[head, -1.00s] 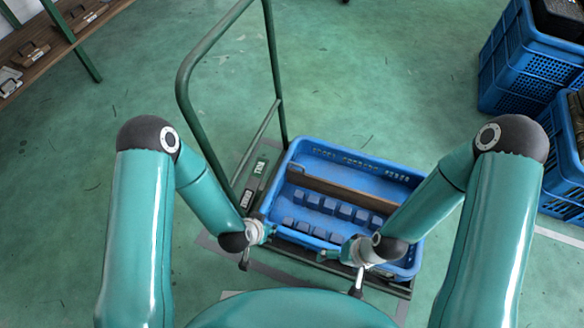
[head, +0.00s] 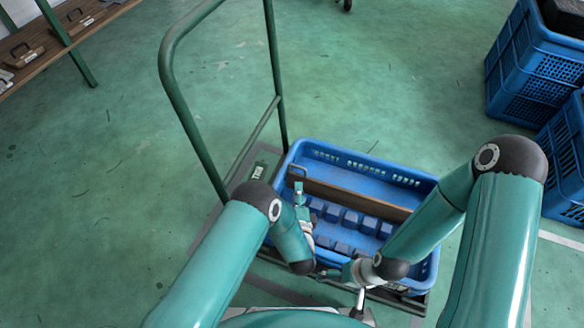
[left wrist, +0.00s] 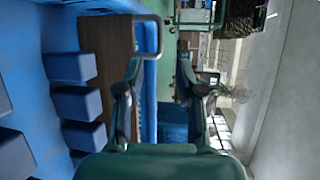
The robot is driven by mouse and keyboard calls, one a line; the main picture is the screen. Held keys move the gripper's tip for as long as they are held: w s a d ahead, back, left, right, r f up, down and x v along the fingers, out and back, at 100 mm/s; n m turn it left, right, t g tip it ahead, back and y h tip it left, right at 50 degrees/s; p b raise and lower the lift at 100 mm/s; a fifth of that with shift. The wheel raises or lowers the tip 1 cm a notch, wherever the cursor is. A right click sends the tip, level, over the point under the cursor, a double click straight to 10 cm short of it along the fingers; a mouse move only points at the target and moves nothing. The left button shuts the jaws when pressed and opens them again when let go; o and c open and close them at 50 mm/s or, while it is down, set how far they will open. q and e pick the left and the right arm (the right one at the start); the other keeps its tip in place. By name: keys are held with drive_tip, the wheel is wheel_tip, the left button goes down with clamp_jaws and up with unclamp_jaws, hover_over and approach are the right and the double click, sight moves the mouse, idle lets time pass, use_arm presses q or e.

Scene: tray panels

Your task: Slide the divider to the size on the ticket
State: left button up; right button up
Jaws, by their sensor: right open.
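The divider (head: 350,195) is a brown wooden board standing across the blue crate (head: 425,275), with a grey loop handle at its left end. In the left wrist view the handle (left wrist: 157,35) lies ahead of my open left gripper (left wrist: 160,85), nearest the left finger; contact cannot be told. In the head view my left gripper (head: 298,190) is at the divider's left end. My right gripper (head: 330,272) is open and low over the crate's near edge, away from the divider. A pale label (head: 258,172), perhaps the ticket, lies left of the crate; its writing is too small to read.
Several blue blocks (head: 350,220) stand in rows on the near side of the divider. The crate rests on a cart with a green rail (head: 165,70) at its left. Blue crates (head: 520,75) stand at the right. The crate's far compartment looks empty.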

sight(296, 166)
use_arm(q)
drive_tip(key=w+b, duration=0.1)
drive_tip(key=w, duration=0.2)
drive_tip(key=w+f+b, duration=0.1)
drive_tip(key=w, duration=0.3)
drive_tip(key=w+f+b, duration=0.1)
drive_tip(key=w, duration=0.3)
drive_tip(key=shift+a+f+b, duration=0.1)
drive_tip(key=shift+a+b, duration=0.15)
drive_tip(key=shift+b, duration=0.1)
drive_tip(key=shift+w, duration=0.55)
clamp_jaws()
